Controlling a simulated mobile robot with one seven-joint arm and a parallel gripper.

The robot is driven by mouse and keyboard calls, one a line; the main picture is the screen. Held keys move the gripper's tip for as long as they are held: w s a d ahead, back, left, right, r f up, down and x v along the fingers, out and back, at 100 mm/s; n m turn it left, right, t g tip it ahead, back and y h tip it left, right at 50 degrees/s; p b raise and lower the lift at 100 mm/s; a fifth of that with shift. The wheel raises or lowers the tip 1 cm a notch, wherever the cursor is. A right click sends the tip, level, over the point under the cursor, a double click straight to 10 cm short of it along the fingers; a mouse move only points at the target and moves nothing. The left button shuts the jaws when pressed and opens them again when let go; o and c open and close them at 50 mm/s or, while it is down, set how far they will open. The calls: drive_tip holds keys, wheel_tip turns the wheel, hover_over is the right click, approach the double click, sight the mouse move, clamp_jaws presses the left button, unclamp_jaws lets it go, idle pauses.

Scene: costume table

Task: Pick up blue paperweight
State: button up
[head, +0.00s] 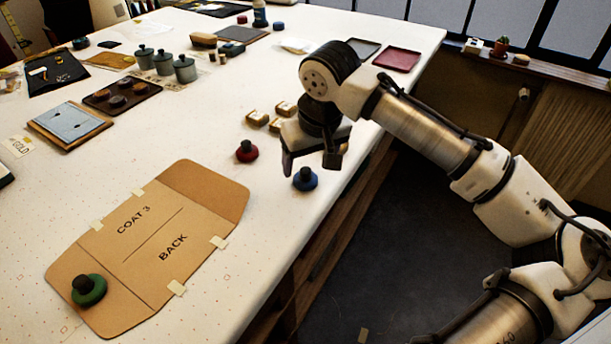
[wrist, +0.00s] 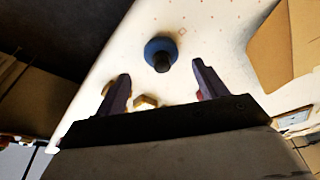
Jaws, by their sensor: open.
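The blue paperweight (head: 305,179) is a round blue disc with a dark knob, standing upright near the table's right edge in the head view. It also shows in the wrist view (wrist: 161,52), beyond and between the fingertips. My gripper (head: 310,163) is open and empty, just above and behind the paperweight in the head view. Its two fingers stand apart in the wrist view (wrist: 160,72). I cannot tell the exact gap between the fingertips and the knob.
A red paperweight (head: 246,151) stands left of my gripper. Small tan blocks (head: 257,118) lie behind it. A green paperweight (head: 88,289) sits on a cardboard pattern (head: 190,215) marked "COAT 3 BACK". The table (head: 235,290) is bare between the pattern and its right edge.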

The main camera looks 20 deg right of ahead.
sight(305, 169)
drive_tip(key=x, duration=0.4)
drive_tip(key=shift+a+p, duration=0.15)
drive_tip(key=shift+p, duration=0.15)
drive_tip(key=shift+c, duration=0.3)
drive_tip(key=c, duration=1.2)
drive_tip(key=shift+w, duration=0.1)
